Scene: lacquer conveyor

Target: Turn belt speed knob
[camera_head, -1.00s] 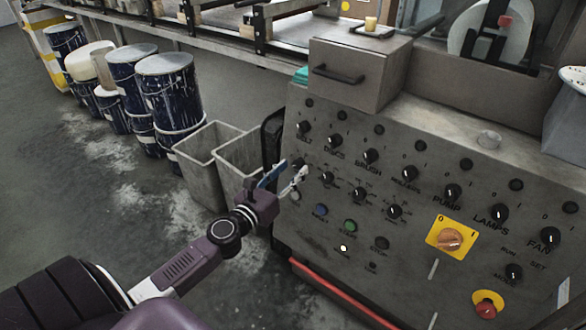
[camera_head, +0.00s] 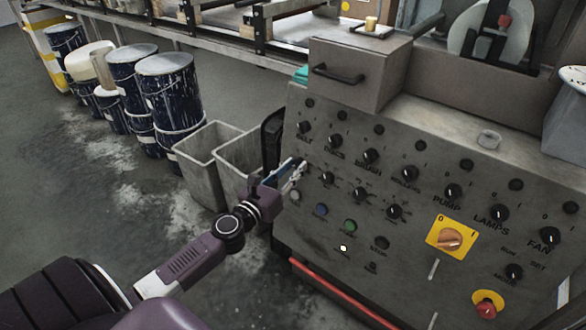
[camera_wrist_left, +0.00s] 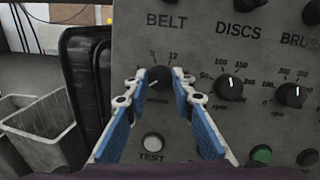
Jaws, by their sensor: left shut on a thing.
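The grey control panel (camera_head: 400,215) stands at the right in the head view. My right gripper is out of view.
The discs speed knob (camera_wrist_left: 228,87) is close to the right of my fingers. Grey bins (camera_head: 205,165) and paint drums (camera_head: 168,90) stand on the floor to the left of the panel.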

